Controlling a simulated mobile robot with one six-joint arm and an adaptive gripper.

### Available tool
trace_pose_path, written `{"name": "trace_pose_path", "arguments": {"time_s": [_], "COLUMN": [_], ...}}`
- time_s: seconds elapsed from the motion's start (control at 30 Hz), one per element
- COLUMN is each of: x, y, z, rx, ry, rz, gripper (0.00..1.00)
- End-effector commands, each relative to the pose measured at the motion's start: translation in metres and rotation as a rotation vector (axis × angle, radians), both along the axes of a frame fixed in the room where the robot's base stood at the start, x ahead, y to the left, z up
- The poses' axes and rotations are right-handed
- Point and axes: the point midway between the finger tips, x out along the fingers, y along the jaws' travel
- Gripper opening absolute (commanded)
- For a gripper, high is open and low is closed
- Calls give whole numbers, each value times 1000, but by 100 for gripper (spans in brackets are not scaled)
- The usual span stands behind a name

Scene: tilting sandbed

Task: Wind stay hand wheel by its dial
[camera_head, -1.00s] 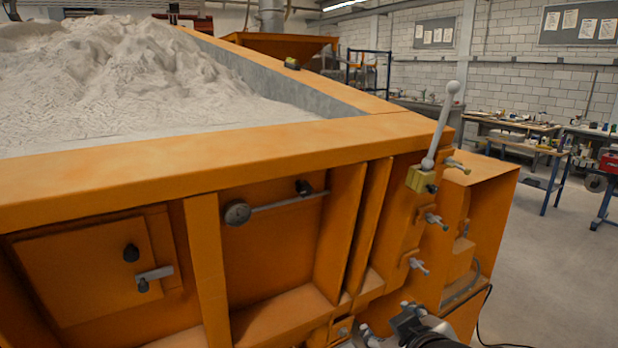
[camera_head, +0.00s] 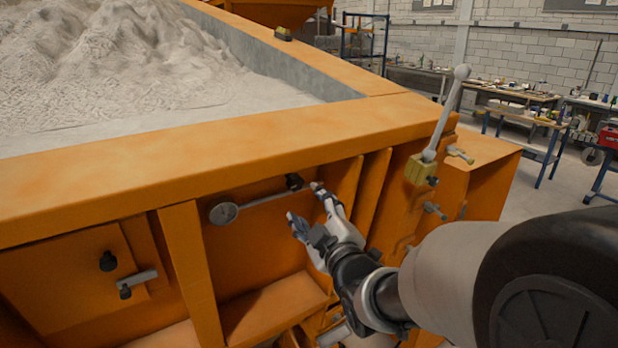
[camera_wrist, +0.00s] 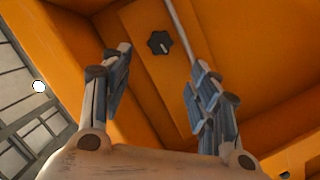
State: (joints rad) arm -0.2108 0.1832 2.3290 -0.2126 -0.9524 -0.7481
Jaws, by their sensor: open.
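A round grey dial (camera_head: 224,213) sits at the left end of a thin grey rod (camera_head: 262,201) in the orange recessed front panel. A small black knob (camera_head: 294,182) is near the rod's right end. My gripper (camera_head: 304,203) is open and empty in front of the panel, just right of and below that knob. In the wrist view a black lobed knob (camera_wrist: 159,43) with a pale mark lies beyond the spread fingers (camera_wrist: 160,62), beside a grey rod (camera_wrist: 179,30). No finger visibly touches either. I cannot tell for sure which part is the hand wheel.
Orange ribs stand either side of the recess. A ball-topped lever (camera_head: 446,115) and small grey handles (camera_head: 435,211) are at the right. A door panel with a grey latch (camera_head: 138,280) is at the left. The sandbed rim (camera_head: 235,142) runs above my gripper.

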Motion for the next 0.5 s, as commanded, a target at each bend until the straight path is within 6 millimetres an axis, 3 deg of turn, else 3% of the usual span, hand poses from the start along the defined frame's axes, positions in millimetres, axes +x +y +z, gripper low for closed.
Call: {"name": "trace_pose_path", "arguments": {"time_s": [0.3,0.5], "x": [64,91], "y": [26,36], "z": [0,0], "rx": [0,1], "ry": [0,0], "rz": [0,-1], "gripper": [55,55]}}
